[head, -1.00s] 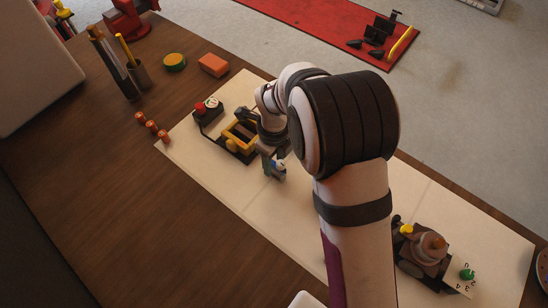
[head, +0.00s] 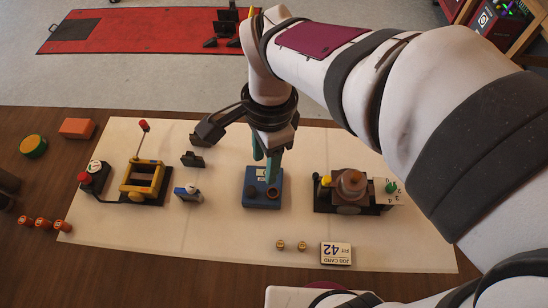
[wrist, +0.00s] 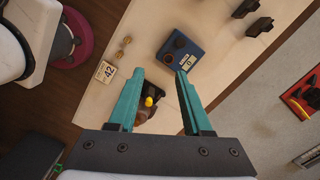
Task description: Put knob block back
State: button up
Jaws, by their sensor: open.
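A blue block (head: 249,198) with dark round knobs or holes and a white label stands on the cream mat; it also shows in the wrist view (wrist: 193,48). A smaller blue-and-white piece (head: 187,193) with a pale round top stands to its left. I cannot tell for certain which one is the knob block. My gripper (head: 265,170) is open, with teal fingers in front of part of the blue block. In the wrist view my gripper (wrist: 157,73) holds nothing between its fingers, and the blue block lies beyond the right fingertip. Contact is not visible.
A brown mechanism (head: 350,187) with a yellow knob stands right of the blue block. A yellow frame (head: 130,182) with a red-tipped lever is at left. Small dark stands (head: 192,160) are behind. A job card (head: 336,254) and two brass pieces lie in front.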

jog(key=s+d+f+n+y, duration=0.1)
jog(key=s+d+n, duration=0.5)
jog(key=s+d, duration=0.4)
jog(key=shift+s+f, duration=0.2)
jog(key=shift+s, duration=0.6)
